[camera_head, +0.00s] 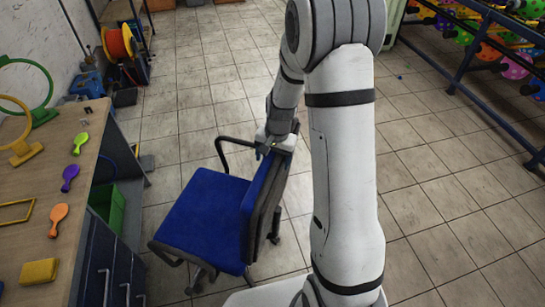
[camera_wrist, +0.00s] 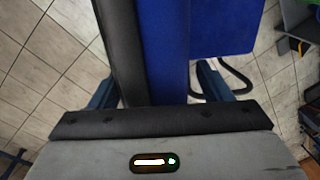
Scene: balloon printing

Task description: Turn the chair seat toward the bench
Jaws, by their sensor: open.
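The office chair has a blue seat (camera_head: 205,215) and a blue backrest with a dark rear shell (camera_head: 262,215). The chair stands on the tiled floor, right of the bench (camera_head: 22,245); its seat faces left, roughly toward the bench. My gripper (camera_head: 268,148) is at the top of the backrest. In the wrist view, my gripper's (camera_wrist: 158,85) open fingers stand on either side of the backrest, the dark shell (camera_wrist: 120,45) on the left and blue cushion (camera_wrist: 165,45) on the right. Whether the fingers touch it cannot be told. My arm hides part of the chair's right side.
A rack of colourful balloons (camera_head: 485,45) stands at upper right. Open floor lies behind the chair.

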